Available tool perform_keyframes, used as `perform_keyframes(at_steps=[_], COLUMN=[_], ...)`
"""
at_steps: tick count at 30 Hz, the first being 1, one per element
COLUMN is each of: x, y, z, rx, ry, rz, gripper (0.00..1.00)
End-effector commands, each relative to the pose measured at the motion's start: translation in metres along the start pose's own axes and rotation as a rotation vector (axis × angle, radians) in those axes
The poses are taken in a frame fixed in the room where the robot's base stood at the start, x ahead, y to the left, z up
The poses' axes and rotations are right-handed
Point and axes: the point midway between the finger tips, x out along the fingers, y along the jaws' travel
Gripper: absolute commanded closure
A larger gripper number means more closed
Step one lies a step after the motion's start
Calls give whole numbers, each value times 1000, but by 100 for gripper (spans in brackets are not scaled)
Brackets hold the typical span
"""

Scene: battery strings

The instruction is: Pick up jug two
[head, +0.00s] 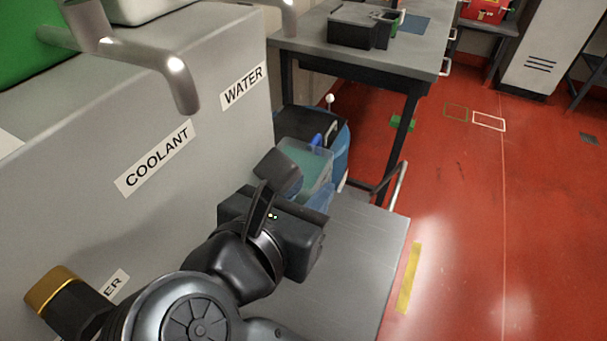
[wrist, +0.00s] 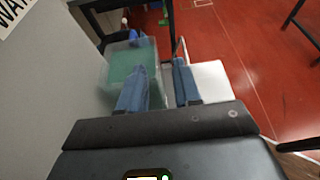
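A translucent, squarish jug with teal liquid (head: 306,160) stands by the far end of the grey cabinet, below the WATER label; no number on it is readable. It also shows in the wrist view (wrist: 119,62), ahead and to the left, with a blue part at its top. My gripper (wrist: 158,67) is open, its two blue fingers apart. The left finger overlaps the jug in the picture; the right finger is to the jug's right. I cannot tell whether they touch. Nothing is held between the fingers. In the head view my wrist partly hides the jug's lower part.
The grey cabinet (head: 75,225) with COOLANT and WATER labels and metal spouts runs along the left. A grey metal surface (head: 365,240) lies below my gripper. A workbench (head: 370,62) with dark legs stands beyond the jug, near a blue drum (head: 341,155).

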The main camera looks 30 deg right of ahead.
Motion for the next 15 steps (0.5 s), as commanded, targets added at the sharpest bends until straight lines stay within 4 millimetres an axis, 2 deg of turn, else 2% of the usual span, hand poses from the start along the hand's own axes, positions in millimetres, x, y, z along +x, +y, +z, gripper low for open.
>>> perform_keyframes(at_steps=[5, 15], x=[2, 39], y=[5, 6], z=[-1, -2], rx=[13, 9], ry=[29, 27], rz=[8, 4], gripper=[67, 67])
